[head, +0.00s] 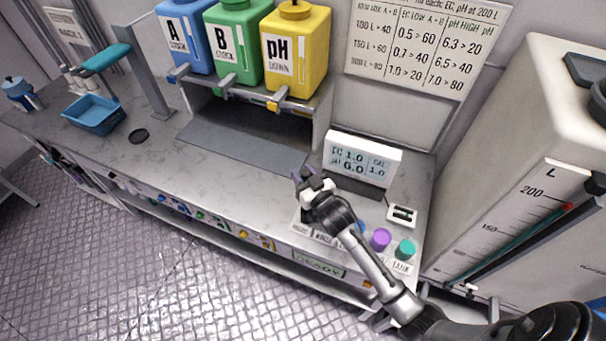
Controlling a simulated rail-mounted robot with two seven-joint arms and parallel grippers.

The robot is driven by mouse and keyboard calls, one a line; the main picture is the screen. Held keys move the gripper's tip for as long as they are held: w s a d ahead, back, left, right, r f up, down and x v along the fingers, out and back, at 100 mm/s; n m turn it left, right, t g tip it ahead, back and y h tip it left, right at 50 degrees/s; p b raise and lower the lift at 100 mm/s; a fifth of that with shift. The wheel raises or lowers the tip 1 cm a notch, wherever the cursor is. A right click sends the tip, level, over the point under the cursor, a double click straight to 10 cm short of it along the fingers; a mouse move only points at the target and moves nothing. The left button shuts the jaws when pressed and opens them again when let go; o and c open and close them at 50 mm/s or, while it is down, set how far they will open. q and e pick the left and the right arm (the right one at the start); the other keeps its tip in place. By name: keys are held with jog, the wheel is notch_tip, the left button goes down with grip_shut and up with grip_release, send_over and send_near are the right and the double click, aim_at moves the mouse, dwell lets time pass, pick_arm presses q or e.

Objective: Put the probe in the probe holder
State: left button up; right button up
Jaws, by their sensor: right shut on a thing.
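My right gripper (304,178) is over the front part of the bench, in front and to the left of the meter (360,161). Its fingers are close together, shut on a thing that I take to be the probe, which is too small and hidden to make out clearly. A small white block with dark slots (402,214) sits on the bench right of the gripper; it may be the probe holder, but I cannot tell for sure. The meter is white and its screen shows EC and pH readings. My left gripper is not in view.
Blue (186,37), green (234,42) and yellow (295,50) jugs stand on a raised shelf at the back. Purple (380,239) and teal (405,249) caps are by the front edge. A large tank (520,160) stands right. A blue tray (94,115) lies far left.

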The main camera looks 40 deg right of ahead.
jog(key=shift+d+f, duration=0.35)
jog(key=shift+f, duration=0.1)
jog(key=shift+w+f+b, duration=0.1)
jog(key=shift+f+b, duration=3.15)
jog(key=shift+f, duration=0.65)
jog(key=shift+f, duration=0.25)
jog(key=o, duration=1)
